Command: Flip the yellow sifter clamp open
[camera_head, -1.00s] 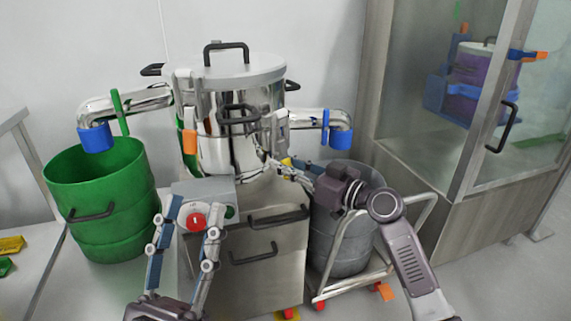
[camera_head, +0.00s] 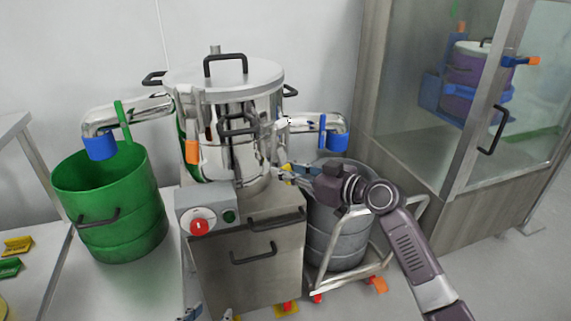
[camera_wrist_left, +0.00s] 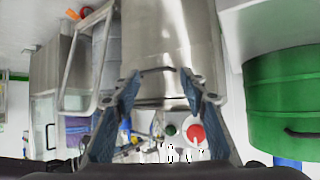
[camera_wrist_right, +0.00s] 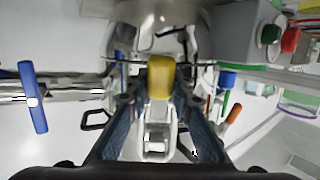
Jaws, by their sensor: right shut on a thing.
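The yellow sifter clamp (camera_head: 287,168) sits on the lower right side of the shiny steel sifter (camera_head: 228,100). It is small and partly hidden by my right gripper (camera_head: 289,171) in the head view. In the right wrist view the clamp's yellow end (camera_wrist_right: 160,77) lies between the fingertips of my right gripper (camera_wrist_right: 158,98), which is shut on it. My left gripper (camera_wrist_left: 160,88) is open and empty in the left wrist view, facing the steel cabinet under the sifter. In the head view only its fingertips (camera_head: 206,314) show at the bottom edge.
A control box with a red knob (camera_head: 199,227) stands in front of the sifter. A green drum (camera_head: 110,210) is at left. A grey drum (camera_head: 340,235) on a cart stands below my right arm. A glass-doored cabinet (camera_head: 450,185) is at right.

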